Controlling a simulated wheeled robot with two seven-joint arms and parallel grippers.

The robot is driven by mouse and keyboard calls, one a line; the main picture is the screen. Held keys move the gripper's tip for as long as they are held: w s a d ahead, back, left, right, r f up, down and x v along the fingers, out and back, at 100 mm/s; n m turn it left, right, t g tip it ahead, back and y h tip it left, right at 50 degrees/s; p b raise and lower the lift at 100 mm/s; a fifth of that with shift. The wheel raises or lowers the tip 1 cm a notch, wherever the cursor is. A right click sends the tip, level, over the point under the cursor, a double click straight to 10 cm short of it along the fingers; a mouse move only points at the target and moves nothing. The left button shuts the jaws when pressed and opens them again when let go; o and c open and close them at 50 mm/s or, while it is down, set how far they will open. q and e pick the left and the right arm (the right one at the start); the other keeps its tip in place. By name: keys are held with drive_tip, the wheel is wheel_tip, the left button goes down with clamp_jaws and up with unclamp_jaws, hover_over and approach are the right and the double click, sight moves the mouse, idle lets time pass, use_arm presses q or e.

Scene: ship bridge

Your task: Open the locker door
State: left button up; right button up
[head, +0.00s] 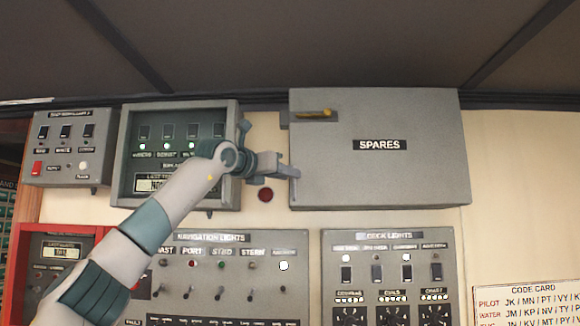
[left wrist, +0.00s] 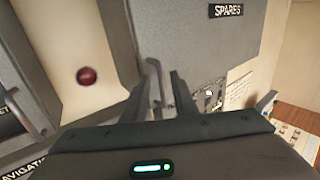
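The locker is a grey box labelled SPARES (head: 380,187) high on the wall, and its door looks shut. A yellow latch lever (head: 315,113) lies level near the door's upper left corner. A slim grey pull handle (head: 296,190) stands at the door's lower left edge. My left gripper (head: 291,172) is at this edge. In the left wrist view its fingers (left wrist: 163,85) are apart, with the handle (left wrist: 154,70) at the gap between their tips. I cannot tell if they touch it. The lever is outside the wrist view. My right gripper is not in view.
An instrument box (head: 228,112) with lit green lamps hangs left of the locker, behind my left arm. A round red button (head: 265,195) is on the wall between them. Switch panels for navigation lights (head: 215,238) and deck lights (head: 385,237) sit below. The wall right of the locker is clear.

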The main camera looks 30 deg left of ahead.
use_arm(q)
drive_tip(key=shift+w+p, duration=0.35)
drive_tip(key=shift+w, duration=0.65)
drive_tip(key=shift+c, duration=0.5)
clamp_jaws()
idle(0.4)
